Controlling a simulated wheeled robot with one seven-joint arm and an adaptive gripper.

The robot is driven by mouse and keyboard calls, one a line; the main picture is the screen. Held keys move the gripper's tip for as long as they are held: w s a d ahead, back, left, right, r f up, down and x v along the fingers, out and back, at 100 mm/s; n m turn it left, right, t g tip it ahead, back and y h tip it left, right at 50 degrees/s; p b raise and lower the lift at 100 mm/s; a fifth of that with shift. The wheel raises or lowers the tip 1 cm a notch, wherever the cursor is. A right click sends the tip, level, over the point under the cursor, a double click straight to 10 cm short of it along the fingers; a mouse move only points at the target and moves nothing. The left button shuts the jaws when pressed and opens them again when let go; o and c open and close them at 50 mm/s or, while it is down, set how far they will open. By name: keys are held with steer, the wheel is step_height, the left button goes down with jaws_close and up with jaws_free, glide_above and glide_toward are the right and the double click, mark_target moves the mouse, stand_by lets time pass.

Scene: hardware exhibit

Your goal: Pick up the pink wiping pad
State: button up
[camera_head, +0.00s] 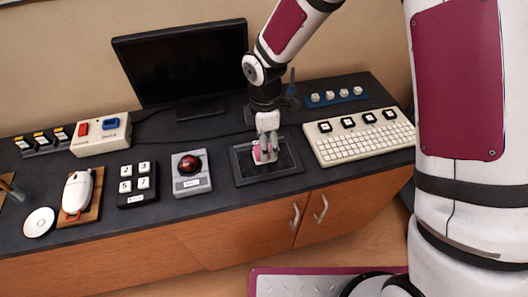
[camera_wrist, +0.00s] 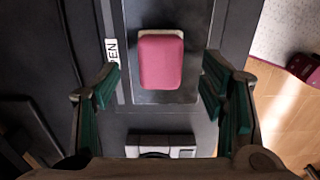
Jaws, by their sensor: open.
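The pink wiping pad (camera_wrist: 161,62) lies on a dark tray (camera_wrist: 197,15) in the wrist view, with a pale edge showing along its top. In the head view the pad (camera_head: 258,155) is partly hidden by my gripper (camera_head: 268,152), which points down over the dark tray (camera_head: 292,166). In the wrist view my gripper (camera_wrist: 160,90) is open. Its green-lined fingers stand on the left and right of the pad, with a gap on both sides. Nothing is held.
A grey box with a red trackball (camera_head: 190,165) stands left of the tray. A white keyboard (camera_head: 360,145) is to the right. A black monitor (camera_head: 180,62) stands behind. A number keypad (camera_head: 137,185) and a white mouse (camera_head: 77,190) are farther left. The counter's front edge is close to the tray.

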steer(key=shift+f, duration=1.6)
steer(key=shift+s, duration=0.1)
steer(key=c, duration=1.2)
steer(key=shift+c, duration=0.2)
steer(key=shift+r, duration=0.15)
steer(key=shift+r, duration=0.3)
steer(key=r, duration=0.2)
steer(key=shift+s+d+r, duration=0.15)
steer(key=shift+s+r, duration=0.1)
steer(key=shift+r, duration=0.15)
steer(key=s+d, duration=0.3)
steer(key=s, duration=0.4)
steer(key=s+d+r, duration=0.1)
steer(key=s+d, duration=0.2)
steer(key=s, duration=0.4)
steer(key=shift+d+r, duration=0.15)
steer(key=shift+d, duration=0.1)
